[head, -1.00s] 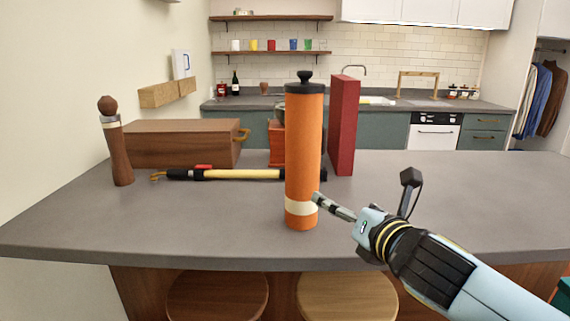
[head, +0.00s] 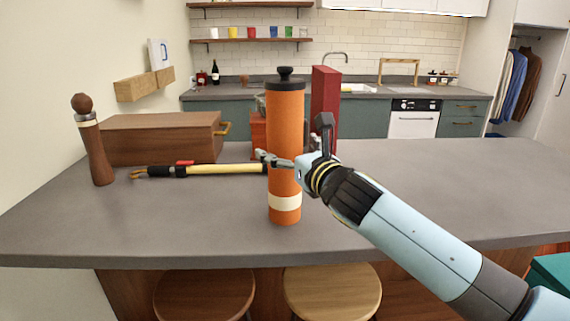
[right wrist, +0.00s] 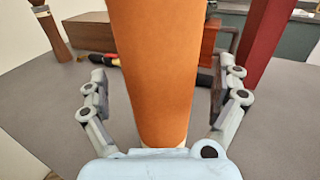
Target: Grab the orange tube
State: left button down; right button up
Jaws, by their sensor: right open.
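The orange tube (head: 285,140) stands upright on the grey counter, with a black knobbed lid and a cream band near its base. In the right wrist view the tube (right wrist: 160,65) stands between the two spread fingers of the gripper (right wrist: 163,92). A gap shows on each side, so neither finger seems to touch it. The tube's top is out of that view. My left gripper is not in view.
A tall red box (head: 325,105) stands just behind the tube at right. A yellow and black tool (head: 220,169) lies to the left, before a wooden chest (head: 160,138). A wooden mill (head: 93,145) stands far left. The counter's right side (head: 460,190) is clear.

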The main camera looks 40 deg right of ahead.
jog(key=shift+w+d+f, duration=0.1)
jog(key=shift+w+d, duration=0.05)
jog(key=shift+w, duration=0.9)
jog(key=shift+s, duration=0.1)
jog(key=shift+c, duration=0.4)
jog(key=c, duration=1.4)
